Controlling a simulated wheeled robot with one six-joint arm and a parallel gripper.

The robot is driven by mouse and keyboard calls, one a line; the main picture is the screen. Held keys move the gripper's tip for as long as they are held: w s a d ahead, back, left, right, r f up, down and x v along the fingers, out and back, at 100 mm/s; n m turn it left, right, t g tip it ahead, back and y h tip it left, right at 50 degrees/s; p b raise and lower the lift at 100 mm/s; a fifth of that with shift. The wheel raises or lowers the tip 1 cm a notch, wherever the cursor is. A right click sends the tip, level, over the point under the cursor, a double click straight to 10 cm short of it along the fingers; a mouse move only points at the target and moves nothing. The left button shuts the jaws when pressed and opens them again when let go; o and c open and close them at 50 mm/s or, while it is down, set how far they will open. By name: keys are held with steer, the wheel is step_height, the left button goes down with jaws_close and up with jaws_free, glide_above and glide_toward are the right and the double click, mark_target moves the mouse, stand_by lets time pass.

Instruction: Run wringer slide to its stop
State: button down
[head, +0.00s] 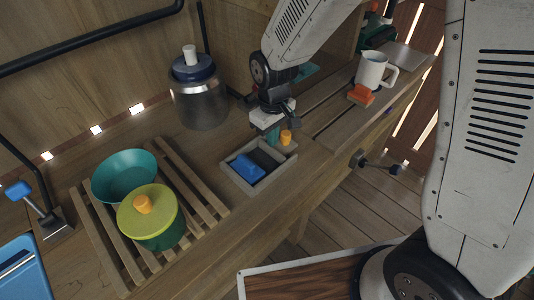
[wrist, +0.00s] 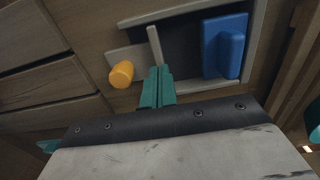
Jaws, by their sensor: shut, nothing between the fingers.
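A shallow grey tray (head: 247,185) is set in the wooden counter. A blue block (head: 247,168) lies in its dark interior; it is at the right in the wrist view (wrist: 225,45). An orange knob (head: 286,137) stands on a light slide plate (wrist: 128,52) at the tray's far end, left of the dark opening in the wrist view. My gripper (wrist: 157,82) has its teal fingers shut, with nothing between them. They are just right of the orange knob (wrist: 121,74), near the slide plate's edge bar (wrist: 155,46); I cannot tell if they touch either.
A green pot with a yellow-green lid (head: 148,212) and a teal bowl (head: 124,175) stand on a slatted rack (head: 215,203) at left. A metal canister (head: 200,95) stands behind. A white mug (head: 372,70) and orange block (head: 360,95) are at right.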

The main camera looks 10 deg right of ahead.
steer(key=shift+w+r, duration=0.1)
steer(key=shift+r, duration=2.35)
steer(key=s+d+r+m, duration=0.3)
steer(key=s+d+r, duration=0.5)
steer(key=s, duration=0.3)
steer(key=s+d+r+m+t, duration=0.1)
steer(key=s+d+r+m, duration=0.2)
steer(key=s+d+r, duration=0.4)
steer(key=s+r, duration=0.1)
steer(key=s, duration=0.3)
steer(key=shift+s+d+r+m, duration=0.35)
steer(key=shift+d+m, duration=0.05)
